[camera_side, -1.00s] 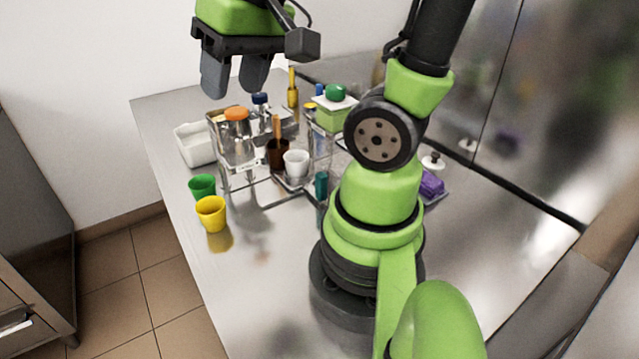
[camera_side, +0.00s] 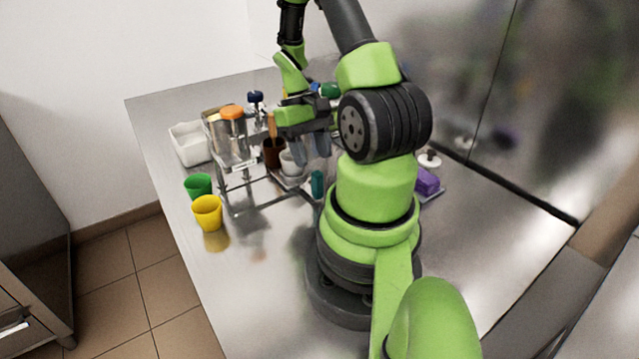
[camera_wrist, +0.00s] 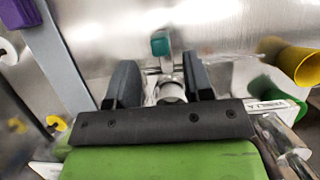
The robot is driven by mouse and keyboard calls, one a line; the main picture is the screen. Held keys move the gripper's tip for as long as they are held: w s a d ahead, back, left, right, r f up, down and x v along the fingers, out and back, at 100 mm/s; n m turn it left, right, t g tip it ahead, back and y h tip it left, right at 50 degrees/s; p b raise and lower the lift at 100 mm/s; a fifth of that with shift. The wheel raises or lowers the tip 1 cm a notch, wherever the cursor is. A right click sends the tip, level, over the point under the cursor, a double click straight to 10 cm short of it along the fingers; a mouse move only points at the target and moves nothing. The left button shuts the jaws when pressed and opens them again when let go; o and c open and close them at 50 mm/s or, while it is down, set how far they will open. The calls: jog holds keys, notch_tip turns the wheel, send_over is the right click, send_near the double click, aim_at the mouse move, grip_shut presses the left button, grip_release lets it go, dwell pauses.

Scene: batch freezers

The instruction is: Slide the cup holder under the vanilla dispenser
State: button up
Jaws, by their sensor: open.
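The cup holder (camera_side: 289,181) is a small metal carrier on the rail frame, with a white cup (camera_side: 291,163) on it. A teal knob (camera_side: 318,184) stands at its right; the knob (camera_wrist: 160,44) also shows in the wrist view. The orange-lidded metal dispenser (camera_side: 231,140) stands to the left of the holder. A label reading vanilla (camera_wrist: 266,106) shows at the right of the wrist view, partly cut by clutter. My gripper (camera_side: 312,157) is open, pointing down just above and right of the white cup. In the wrist view the knob lies beyond my fingertips (camera_wrist: 161,70).
A green cup (camera_side: 198,185) and a yellow cup (camera_side: 207,212) stand front left of the frame. A brown cup (camera_side: 274,153) stands behind the white one. A white tub (camera_side: 190,146) is at the back left. Purple block (camera_side: 427,182) at right. The front steel table is clear.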

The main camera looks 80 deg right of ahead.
aim_at(316, 172)
jog(key=x, duration=0.6)
jog(key=shift+s+a+f, duration=0.15)
jog(key=shift+f, duration=0.25)
